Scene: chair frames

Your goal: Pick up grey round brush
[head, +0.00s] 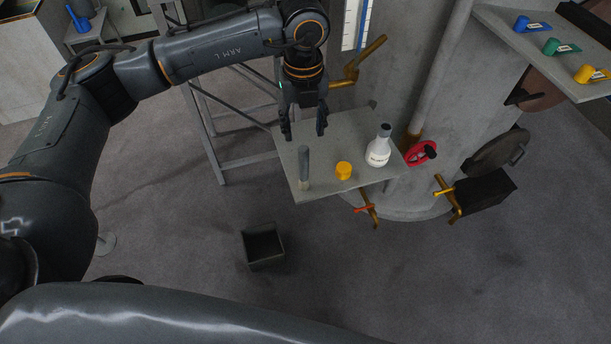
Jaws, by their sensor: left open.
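The grey round brush (304,166) stands upright near the front left edge of a small grey shelf (335,184). It is a slim dark grey cylinder with a lighter lower end. My left gripper (304,134) points down over the back left part of the shelf, its two fingers spread and empty. In the picture its fingertips are just above the top of the brush. I cannot tell how far apart they are in depth. My right gripper does not show.
A yellow cap (343,171) and a white flask (379,147) stand on the same shelf, right of the brush. A red handwheel (421,153) and brass valves (446,192) are to the right. An open dark bin (264,258) sits on the floor below.

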